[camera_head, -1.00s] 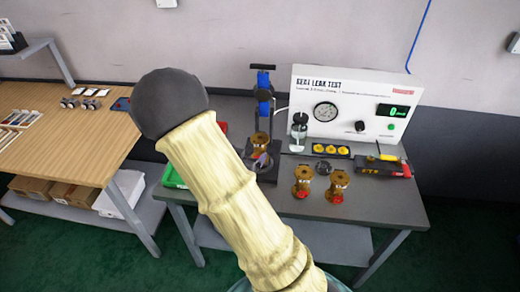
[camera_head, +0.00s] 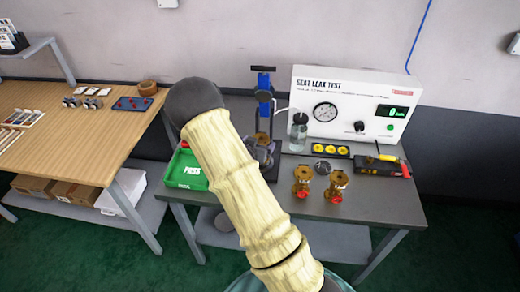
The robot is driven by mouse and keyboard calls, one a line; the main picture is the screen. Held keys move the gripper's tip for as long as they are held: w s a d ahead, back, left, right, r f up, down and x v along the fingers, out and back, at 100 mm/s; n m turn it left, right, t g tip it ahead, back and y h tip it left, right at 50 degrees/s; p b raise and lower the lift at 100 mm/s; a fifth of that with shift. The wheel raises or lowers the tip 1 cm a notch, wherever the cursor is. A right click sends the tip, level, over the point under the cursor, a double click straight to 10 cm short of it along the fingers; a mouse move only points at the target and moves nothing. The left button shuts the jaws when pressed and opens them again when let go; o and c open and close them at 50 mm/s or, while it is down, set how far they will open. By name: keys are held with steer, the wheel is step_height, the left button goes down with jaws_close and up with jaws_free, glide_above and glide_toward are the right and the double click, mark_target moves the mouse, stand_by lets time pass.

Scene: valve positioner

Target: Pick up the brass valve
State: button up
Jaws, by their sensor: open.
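Two brass valves with red parts at their bases stand upright side by side on the grey test bench, the left one (camera_head: 302,180) and the right one (camera_head: 338,186). Another brass piece (camera_head: 263,138) sits in the black and blue clamp stand (camera_head: 264,95), its lower part partly covered by dark parts. My tan-sleeved arm with its dark rounded joint crosses the middle of the view. My gripper cannot be made out; the arm may hide it. I see nothing holding the two standing valves.
The seat leak test panel (camera_head: 350,105) stands behind the valves, with a clear bottle (camera_head: 298,132) and a yellow-dotted tray (camera_head: 331,151) before it. A black tool block (camera_head: 378,166) lies right. The green PASS bin (camera_head: 186,169) is left. The bench front (camera_head: 385,208) is clear.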

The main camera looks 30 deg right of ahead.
mark_target(262, 137)
steer(key=p+x, duration=0.2)
steer(key=x, duration=0.3)
steer(key=shift+w, duration=0.1)
stand_by(0.4)
steer(key=shift+d, duration=0.15)
steer(key=c, duration=1.8)
steer(key=shift+r, duration=0.15)
jaws_close()
steer(key=shift+r, duration=0.1)
step_height(262, 137, up, 10)
steer(key=shift+f+b, duration=0.1)
steer(key=shift+b, duration=0.7)
